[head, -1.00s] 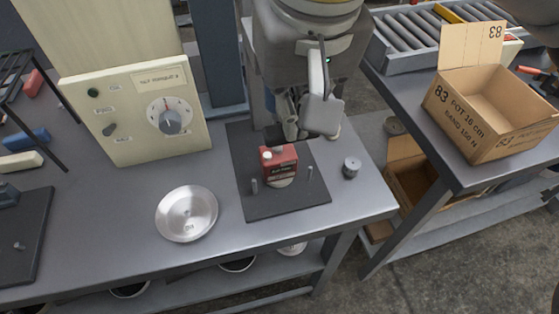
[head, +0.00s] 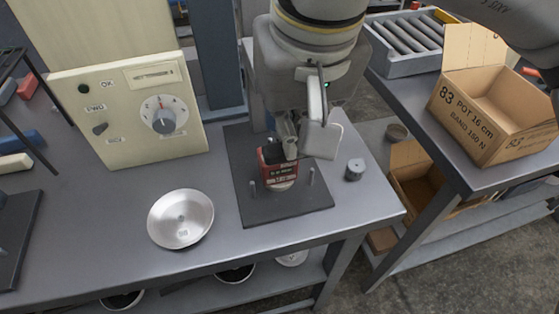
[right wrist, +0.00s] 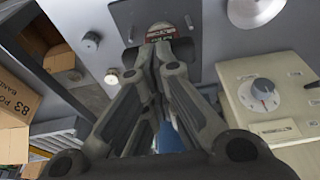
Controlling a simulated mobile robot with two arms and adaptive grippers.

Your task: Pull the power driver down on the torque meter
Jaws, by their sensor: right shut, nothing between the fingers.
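The torque meter appears to be the small red box (head: 282,183) with white lettering, standing on a dark base plate between two short pegs. It also shows in the right wrist view (right wrist: 160,35), partly behind the fingers. A black part (head: 272,153), perhaps the end of the power driver, sits low at the top of the red box; whether it touches cannot be told. My right gripper (head: 290,150) is shut and empty, its fingers right beside the black part and just above the box. It also fills the middle of the right wrist view (right wrist: 160,52). My left gripper is not in view.
A silver round pan (head: 181,232) lies on the bench left of the dark plate (head: 262,214). A cream control panel (head: 130,140) with a dial stands behind it. A small grey cylinder (head: 355,170) is right of the plate. A cardboard box (head: 478,140) stands on the right table.

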